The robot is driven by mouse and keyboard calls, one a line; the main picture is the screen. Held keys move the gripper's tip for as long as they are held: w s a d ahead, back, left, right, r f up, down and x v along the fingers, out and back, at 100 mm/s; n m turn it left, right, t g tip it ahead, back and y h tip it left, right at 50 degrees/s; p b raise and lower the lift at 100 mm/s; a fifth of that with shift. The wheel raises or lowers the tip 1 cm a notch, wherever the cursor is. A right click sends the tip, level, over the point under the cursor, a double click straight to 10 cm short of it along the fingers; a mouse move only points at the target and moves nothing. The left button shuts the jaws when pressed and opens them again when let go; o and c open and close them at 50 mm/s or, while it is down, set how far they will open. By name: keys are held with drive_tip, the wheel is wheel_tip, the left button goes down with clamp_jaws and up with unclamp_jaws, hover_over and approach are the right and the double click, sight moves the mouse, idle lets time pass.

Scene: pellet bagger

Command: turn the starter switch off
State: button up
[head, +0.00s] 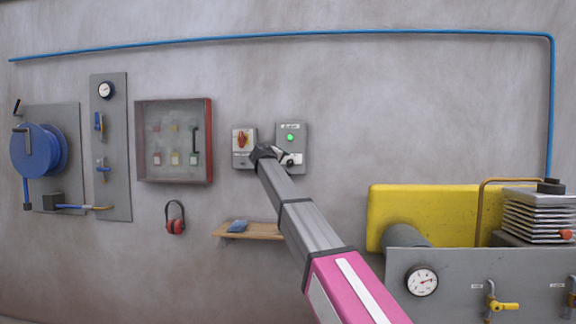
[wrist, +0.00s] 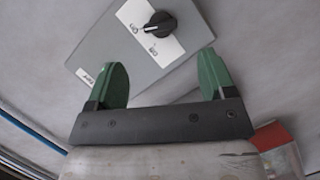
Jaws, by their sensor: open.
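The starter switch is a black rotary knob (wrist: 160,25) on a white label reading On and Off, on a grey box. In the head view the grey starter box (head: 299,134) hangs on the wall with a lit green lamp (head: 290,137); my arm's end partly covers its lower part. In the head view my gripper (head: 287,157) is in front of the box's lower part.
A red-framed cabinet (head: 174,106) hangs farther left. A wooden shelf (head: 262,231) is below. Bare wall lies right of the starter box.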

sight(289, 163)
drive_tip(key=x, duration=0.8)
drive_tip(key=shift+w+f, duration=0.1)
drive_tip(key=shift+w, duration=0.1)
drive_tip(key=shift+c, duration=0.3)
drive_tip(key=c, duration=0.9)
